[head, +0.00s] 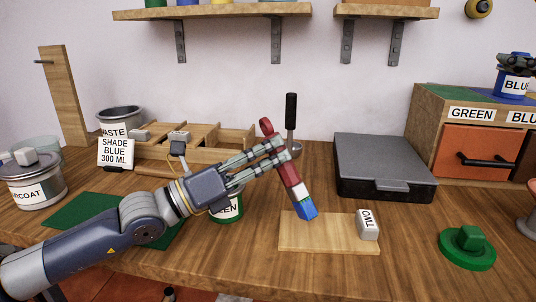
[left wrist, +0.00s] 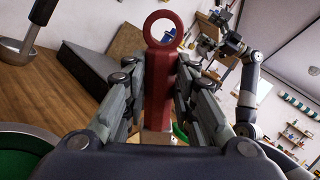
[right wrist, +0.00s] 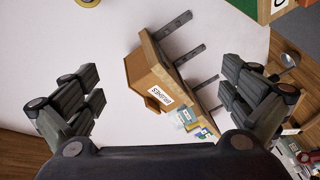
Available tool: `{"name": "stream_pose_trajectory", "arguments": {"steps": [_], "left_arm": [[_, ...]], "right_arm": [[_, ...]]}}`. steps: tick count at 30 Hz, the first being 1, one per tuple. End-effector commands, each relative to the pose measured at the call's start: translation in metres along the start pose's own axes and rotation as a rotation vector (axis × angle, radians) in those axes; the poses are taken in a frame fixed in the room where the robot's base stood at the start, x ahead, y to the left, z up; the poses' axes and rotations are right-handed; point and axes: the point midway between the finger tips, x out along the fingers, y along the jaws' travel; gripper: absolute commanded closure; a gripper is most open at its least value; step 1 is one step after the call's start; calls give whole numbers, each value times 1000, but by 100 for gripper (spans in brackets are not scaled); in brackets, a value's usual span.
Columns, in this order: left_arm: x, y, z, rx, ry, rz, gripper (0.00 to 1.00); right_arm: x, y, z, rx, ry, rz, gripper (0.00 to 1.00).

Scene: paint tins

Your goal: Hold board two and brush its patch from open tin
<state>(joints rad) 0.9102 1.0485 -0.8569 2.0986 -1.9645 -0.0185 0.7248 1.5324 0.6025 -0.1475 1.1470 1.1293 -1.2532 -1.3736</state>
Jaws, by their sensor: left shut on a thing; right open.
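My left gripper (head: 279,153) is shut on a brush with a red handle (head: 287,172), a pale band and a blue tip (head: 306,209). The brush is tilted, its tip at the back edge of the pale wooden board (head: 310,236); I cannot tell whether they touch. A grey block marked TWO (head: 367,223) sits at the board's right end. No separate patch shows on it. The open tin (head: 231,209), labelled "…EEN", is partly hidden by my left gripper; green shows inside it in the left wrist view (left wrist: 22,157). My right gripper (right wrist: 160,92) is open and empty, raised away from the board.
A green lid (head: 467,248) lies right of the board. A grey flat case (head: 383,167) stands behind it. A wooden cabinet (head: 425,125) with a blue tin (head: 515,85) on top is at right. A black-handled tool (head: 291,115) and wooden tray (head: 205,145) stand behind my left gripper.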

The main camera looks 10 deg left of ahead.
Motion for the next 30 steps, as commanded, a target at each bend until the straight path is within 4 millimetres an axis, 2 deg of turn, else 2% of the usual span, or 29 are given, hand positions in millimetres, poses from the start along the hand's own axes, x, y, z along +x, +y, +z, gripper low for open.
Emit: {"name": "stream_pose_trajectory", "arguments": {"steps": [1, 6, 11, 15, 19, 24, 30], "left_arm": [[0, 0, 0, 0, -1, -1, 99], [0, 0, 0, 0, -1, 0, 99], [0, 0, 0, 0, -1, 0, 99], [0, 0, 0, 0, -1, -1, 99], [0, 0, 0, 0, -1, 0, 99], [0, 0, 0, 0, -1, -1, 99], [0, 0, 0, 0, -1, -1, 99]], "right_arm": [[12, -14, -18, -3, 16, -58, 0], [44, -73, -70, -3, 47, -274, 0], [61, -136, -115, -16, 39, -498, 0], [64, -198, -148, -36, -12, -718, 0], [56, -252, -166, -62, -107, -919, 0], [34, -308, -175, -101, -286, -1146, 0], [4, -341, -170, -135, -504, -1314, 0]]}}
